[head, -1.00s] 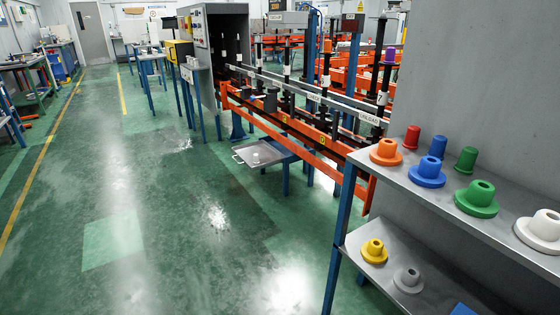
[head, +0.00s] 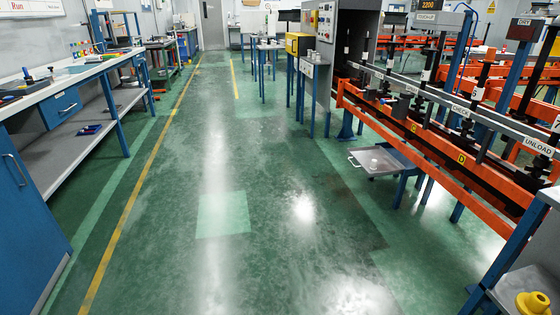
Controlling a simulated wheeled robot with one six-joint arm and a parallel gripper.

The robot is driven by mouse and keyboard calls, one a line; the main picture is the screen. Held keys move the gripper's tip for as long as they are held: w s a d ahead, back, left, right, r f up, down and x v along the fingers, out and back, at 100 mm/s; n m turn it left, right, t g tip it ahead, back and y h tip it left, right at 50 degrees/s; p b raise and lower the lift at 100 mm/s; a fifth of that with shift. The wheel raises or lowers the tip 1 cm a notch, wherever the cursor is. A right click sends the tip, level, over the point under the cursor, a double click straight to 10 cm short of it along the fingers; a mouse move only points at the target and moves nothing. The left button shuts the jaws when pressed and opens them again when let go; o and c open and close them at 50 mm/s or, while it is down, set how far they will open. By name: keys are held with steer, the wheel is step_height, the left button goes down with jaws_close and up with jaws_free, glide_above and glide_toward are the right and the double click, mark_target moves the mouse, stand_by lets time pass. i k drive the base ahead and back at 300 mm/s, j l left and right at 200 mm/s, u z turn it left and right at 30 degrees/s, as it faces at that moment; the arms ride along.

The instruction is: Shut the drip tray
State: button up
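The drip tray (head: 390,163) is a shallow grey metal tray low under the orange conveyor rail, on the right of the head view. It sticks out into the aisle, with a pale handle (head: 352,161) at its left end. A small light grey piece (head: 374,164) stands on it. The tray's right part is hidden behind the orange rail. My gripper is not in view.
Open green floor (head: 250,230) fills the middle. The orange conveyor (head: 430,140) with black spindles runs along the right. A yellow flanged part (head: 532,303) sits on a shelf at lower right. A workbench (head: 70,85) and blue cabinet (head: 25,215) line the left.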

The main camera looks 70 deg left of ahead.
mark_target(387, 164)
steer(key=u, duration=1.65)
steer(key=i+j, duration=0.1)
steer(key=i, duration=0.4)
steer(key=i+j+z, duration=0.1)
steer(key=i, duration=0.4)
steer(key=i+j, duration=0.1)
steer(key=i, duration=0.4)
steer(key=i+j, duration=0.15)
steer(key=i, duration=0.35)
steer(key=i+j+z, duration=0.1)
steer(key=i, duration=0.4)
